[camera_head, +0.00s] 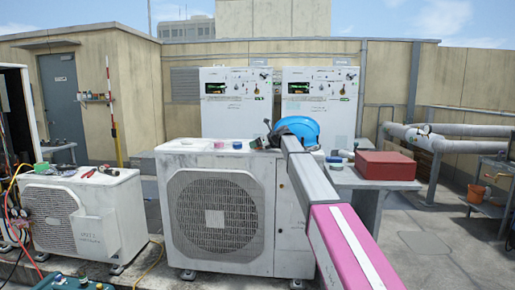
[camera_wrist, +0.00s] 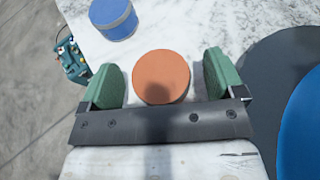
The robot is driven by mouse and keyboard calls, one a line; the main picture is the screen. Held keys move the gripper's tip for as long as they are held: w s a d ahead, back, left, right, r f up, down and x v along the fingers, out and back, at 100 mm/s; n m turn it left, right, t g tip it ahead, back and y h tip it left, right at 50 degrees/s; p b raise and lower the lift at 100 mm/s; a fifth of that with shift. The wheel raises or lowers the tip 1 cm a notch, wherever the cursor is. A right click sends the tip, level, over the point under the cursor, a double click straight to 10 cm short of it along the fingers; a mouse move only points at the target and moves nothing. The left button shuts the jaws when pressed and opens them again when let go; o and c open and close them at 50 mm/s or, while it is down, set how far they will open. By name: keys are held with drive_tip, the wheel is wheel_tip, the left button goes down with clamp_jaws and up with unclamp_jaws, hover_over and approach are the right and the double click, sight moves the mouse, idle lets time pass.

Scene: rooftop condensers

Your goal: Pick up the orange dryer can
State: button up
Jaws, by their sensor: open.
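The orange dryer can (camera_wrist: 161,76) is a round orange shape seen from above in the wrist view. It is on a white, marbled top and lies between the two green finger pads of my gripper (camera_wrist: 162,72). The pads are spread, with a visible gap on each side of the can. The lower edge of the can meets the dark gripper bar in the picture, and a shadow falls on it. In the head view my gripper is at the far end of my arm, over the condenser top (camera_head: 200,146); I cannot make out the orange can there.
A blue can (camera_wrist: 113,18) stands just beyond the orange one. A blue helmet (camera_head: 299,128) sits close to the right of my gripper; its edge shows in the wrist view (camera_wrist: 302,130). A red box (camera_head: 388,165) is on the table at right. Another condenser (camera_head: 85,215) stands left.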

drive_tip(key=shift+w+a+f, duration=0.15)
drive_tip(key=shift+w+a, duration=0.05)
drive_tip(key=shift+a, duration=0.05)
drive_tip(key=c, duration=1)
drive_tip(key=shift+c, duration=0.2)
